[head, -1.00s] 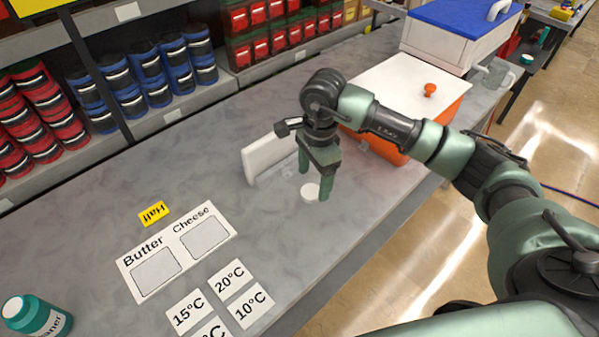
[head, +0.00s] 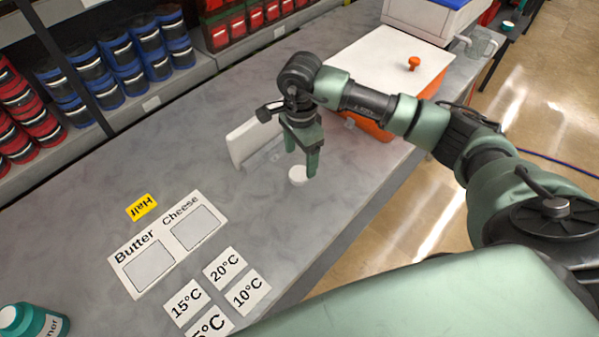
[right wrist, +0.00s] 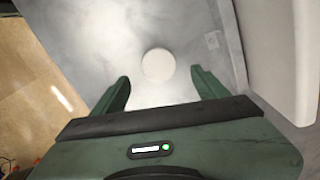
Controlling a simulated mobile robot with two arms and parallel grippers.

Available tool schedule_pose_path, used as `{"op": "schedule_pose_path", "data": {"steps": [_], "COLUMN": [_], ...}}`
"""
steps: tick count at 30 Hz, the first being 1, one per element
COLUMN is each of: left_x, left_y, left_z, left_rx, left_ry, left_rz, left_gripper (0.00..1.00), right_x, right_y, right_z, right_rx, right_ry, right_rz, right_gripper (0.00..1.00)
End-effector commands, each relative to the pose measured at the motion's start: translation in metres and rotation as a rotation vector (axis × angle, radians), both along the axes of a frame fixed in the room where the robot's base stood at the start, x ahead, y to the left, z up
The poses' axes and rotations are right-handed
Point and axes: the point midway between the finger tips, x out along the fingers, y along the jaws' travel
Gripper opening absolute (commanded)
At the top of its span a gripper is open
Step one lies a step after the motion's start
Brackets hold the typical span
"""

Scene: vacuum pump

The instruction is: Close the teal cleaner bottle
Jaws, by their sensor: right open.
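The teal cleaner bottle (head: 48,323) stands at the bottom left of the head view, partly cut off by the frame. Its top looks pale, and I cannot tell from here whether it is open. A small round white cap (head: 298,176) lies on the grey counter. My right gripper (head: 301,160) points down just above the cap, open and empty. In the right wrist view the cap (right wrist: 158,65) shows ahead of the gap between the open fingers (right wrist: 160,78). My left gripper is not in view.
A white upright panel (head: 252,140) stands close beside the right gripper. An orange box with a white lid (head: 385,65) is behind. A Butter and Cheese card (head: 168,243), a yellow Half tag (head: 141,207) and temperature cards (head: 224,266) lie between cap and bottle.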

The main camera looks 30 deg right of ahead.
Motion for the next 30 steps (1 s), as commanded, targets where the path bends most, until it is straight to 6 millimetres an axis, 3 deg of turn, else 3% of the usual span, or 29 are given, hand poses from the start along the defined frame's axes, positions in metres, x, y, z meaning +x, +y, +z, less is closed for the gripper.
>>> {"op": "schedule_pose_path", "data": {"steps": [5,10,15,26,30], "left_x": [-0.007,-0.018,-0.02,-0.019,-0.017], "left_y": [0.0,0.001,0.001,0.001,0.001], "left_z": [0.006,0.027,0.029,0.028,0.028], "left_rx": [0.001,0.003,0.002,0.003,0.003], "left_ry": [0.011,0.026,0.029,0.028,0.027], "left_rz": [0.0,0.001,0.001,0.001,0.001], "left_gripper": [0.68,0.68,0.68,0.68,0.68], "right_x": [-0.001,-0.005,-0.003,-0.002,-0.002], "right_y": [0.001,0.005,0.004,0.004,0.004], "right_z": [-0.004,-0.027,-0.049,-0.052,-0.052], "right_rx": [0.001,0.0,0.001,0.0,0.0], "right_ry": [0.004,0.008,0.002,0.0,0.0], "right_rz": [0.0,-0.001,-0.001,0.0,0.0], "right_gripper": [0.74,0.74,0.74,0.74,0.4]}}
